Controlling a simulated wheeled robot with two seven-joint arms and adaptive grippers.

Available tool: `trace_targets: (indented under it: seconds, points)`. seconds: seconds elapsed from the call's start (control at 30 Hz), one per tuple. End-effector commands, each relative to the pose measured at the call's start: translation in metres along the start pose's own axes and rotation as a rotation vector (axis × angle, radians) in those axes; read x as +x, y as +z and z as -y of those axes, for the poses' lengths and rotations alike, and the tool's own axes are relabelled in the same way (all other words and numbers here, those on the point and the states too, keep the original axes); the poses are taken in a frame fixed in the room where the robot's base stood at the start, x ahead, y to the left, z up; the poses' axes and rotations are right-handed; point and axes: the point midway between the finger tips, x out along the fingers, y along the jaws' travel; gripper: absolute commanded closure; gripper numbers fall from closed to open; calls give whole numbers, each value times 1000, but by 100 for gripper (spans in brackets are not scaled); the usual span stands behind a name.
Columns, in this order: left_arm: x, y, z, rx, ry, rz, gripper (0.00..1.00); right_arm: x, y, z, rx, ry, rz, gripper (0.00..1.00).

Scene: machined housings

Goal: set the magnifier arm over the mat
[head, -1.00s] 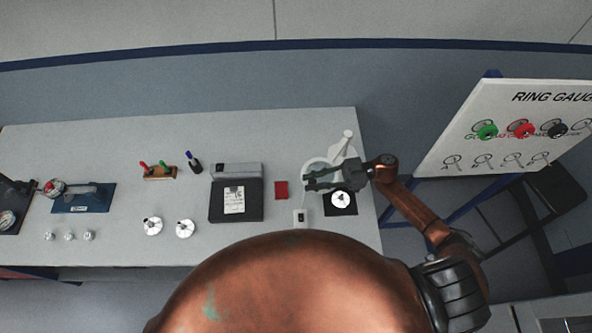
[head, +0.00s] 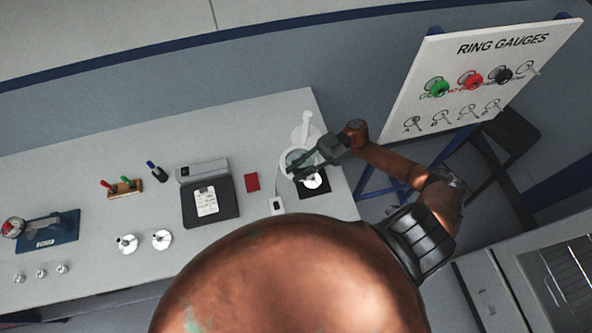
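The magnifier arm (head: 307,119) is white and stands at the back right of the table. Its ring-shaped head (head: 284,153) reaches forward, behind and slightly left of the black mat (head: 304,194). A white round part (head: 313,182) lies on the mat. My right gripper (head: 292,172) comes in from the right, its dark fingers across the magnifier head and the back edge of the mat. The fingers hide part of the head. I cannot tell whether they grip its rim or only touch or overlap it. My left gripper is not in view.
A small white box (head: 277,206) and a red block (head: 252,182) are left of the mat. A dark case (head: 226,205) lies further left, with white discs (head: 162,239) beyond. The ring gauge board (head: 480,75) stands at the right, off the table.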

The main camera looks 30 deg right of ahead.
Motion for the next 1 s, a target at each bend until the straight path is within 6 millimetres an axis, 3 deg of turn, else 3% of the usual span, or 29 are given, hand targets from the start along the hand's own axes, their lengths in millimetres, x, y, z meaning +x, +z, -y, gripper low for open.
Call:
trace_targets:
  seconds: [0.2, 0.57, 1.0]
  points:
    - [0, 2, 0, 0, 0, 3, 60, 0, 0, 0, 0, 0, 0, 65]
    - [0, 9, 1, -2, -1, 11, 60, 0, -5, 0, 0, 0, 1, 65]
    - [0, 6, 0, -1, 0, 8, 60, 0, -79, 0, -1, -1, 2, 65]
